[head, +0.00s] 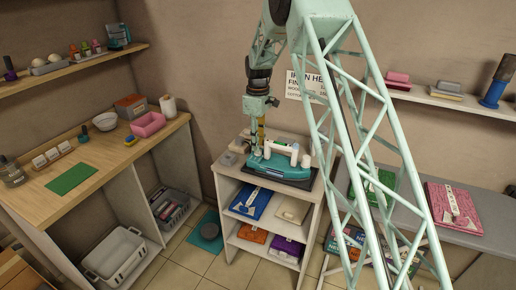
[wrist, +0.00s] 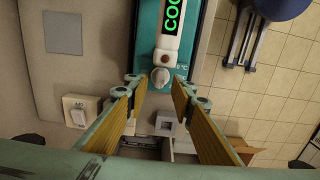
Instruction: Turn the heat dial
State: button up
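The heat dial (wrist: 160,76) is a small pale round knob near the end of a teal iron (wrist: 203,14), below a display (wrist: 172,18) with green letters starting "COO". A "°C" mark sits beside the dial. In the head view the teal iron (head: 272,164) lies on a dark pad on top of a white shelf unit. My gripper (wrist: 158,85) is open, with one yellow-padded finger on each side of the dial and a gap to both. In the head view my gripper (head: 259,138) points down at the left end of the iron; its fingertips are hard to make out.
A white switch box (wrist: 82,110) and a grey plate (wrist: 62,32) lie left of the iron. A small grey square part (wrist: 166,124) sits below the dial, between my fingers. A wall sign (head: 304,84) is partly hidden by my arm.

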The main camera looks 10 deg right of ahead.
jog(key=shift+f, duration=1.2)
grip_shut()
